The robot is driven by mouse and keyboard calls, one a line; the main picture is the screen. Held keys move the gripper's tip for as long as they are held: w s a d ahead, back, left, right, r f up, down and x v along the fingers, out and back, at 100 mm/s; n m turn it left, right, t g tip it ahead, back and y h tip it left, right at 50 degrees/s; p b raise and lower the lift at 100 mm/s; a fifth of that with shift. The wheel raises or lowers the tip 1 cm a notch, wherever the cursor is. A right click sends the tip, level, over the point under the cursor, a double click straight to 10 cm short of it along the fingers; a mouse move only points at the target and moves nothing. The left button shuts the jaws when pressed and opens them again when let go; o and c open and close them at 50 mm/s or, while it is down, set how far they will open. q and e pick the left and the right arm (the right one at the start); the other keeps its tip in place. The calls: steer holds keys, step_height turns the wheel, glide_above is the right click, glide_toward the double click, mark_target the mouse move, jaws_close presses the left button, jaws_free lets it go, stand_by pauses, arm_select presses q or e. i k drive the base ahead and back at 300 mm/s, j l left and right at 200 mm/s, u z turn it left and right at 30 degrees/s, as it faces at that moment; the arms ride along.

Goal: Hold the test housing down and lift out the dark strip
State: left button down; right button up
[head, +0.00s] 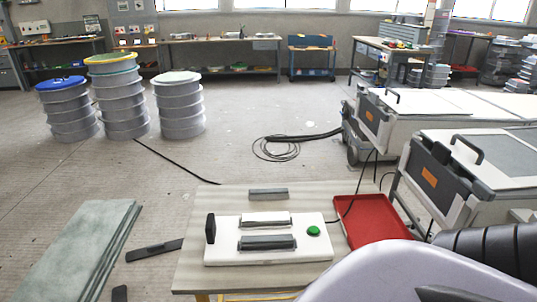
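The test housing (223,250) is a flat white box on the small table in front of me. A dark grey strip (267,243) lies lengthwise along its front half; I cannot tell how deep it sits. Behind it is a slot-like recess (265,223) with dark edges. A green button (313,231) is at the housing's right end, and an upright black block (210,229) stands at its left end. Neither gripper can be made out. Part of my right arm, pale with a black ribbed section, fills the lower right.
A grey bar (268,194) lies on the table (215,197) behind the housing. A red tray (372,222) is at the right edge. Greenish boards (75,250) and a dark flat piece (154,250) are left of the table. White-topped units (480,160) stand right.

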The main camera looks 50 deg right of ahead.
mark_target(271, 242)
steer(key=z, duration=1.5)
